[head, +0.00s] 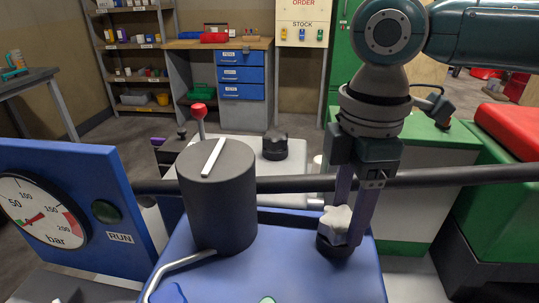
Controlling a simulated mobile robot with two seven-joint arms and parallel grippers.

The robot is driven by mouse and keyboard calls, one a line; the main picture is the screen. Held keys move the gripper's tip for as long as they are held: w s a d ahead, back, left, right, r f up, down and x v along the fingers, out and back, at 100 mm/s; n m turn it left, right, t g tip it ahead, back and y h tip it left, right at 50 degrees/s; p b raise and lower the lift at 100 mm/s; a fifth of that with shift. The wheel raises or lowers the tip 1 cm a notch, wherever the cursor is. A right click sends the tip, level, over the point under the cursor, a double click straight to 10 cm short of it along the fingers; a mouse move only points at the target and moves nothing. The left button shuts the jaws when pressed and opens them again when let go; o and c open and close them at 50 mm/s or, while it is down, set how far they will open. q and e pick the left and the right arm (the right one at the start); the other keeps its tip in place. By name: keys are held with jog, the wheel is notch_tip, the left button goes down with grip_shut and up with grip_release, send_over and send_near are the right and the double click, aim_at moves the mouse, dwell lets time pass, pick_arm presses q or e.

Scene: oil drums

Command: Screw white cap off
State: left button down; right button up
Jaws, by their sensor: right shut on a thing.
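The white cap (337,220) is a lobed knob. It sits upright above a dark round collar (334,246) at the right side of the blue drum top (290,268). My right gripper (346,226) comes down from above with its fingers pointing at the drum top. It is shut on the white cap, and its fingers partly cover the cap's right side. The frame does not show whether the cap is still threaded on the collar. My left gripper is out of view.
A dark grey cylinder (218,200) with a white bar on top stands left of the cap. A dark horizontal pipe (455,176) runs behind the cap. A blue gauge panel (85,200) stands at left. A white drum with a black cap (275,145) is behind.

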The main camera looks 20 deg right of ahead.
jog(key=n, duration=0.3)
jog(key=shift+w+r+p, duration=0.1)
jog(key=shift+r+p, duration=0.05)
jog(key=shift+p, duration=0.25)
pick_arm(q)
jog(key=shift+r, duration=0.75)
pick_arm(e)
jog(key=shift+n, duration=0.7)
jog(key=shift+w+n+p, duration=0.1)
jog(key=shift+n+p, duration=0.3)
jog(key=shift+n, duration=0.8)
jog(key=shift+w+n, duration=0.1)
jog(key=shift+n, duration=0.7)
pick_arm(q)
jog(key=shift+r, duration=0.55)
pick_arm(e)
jog(key=shift+n, duration=1.1)
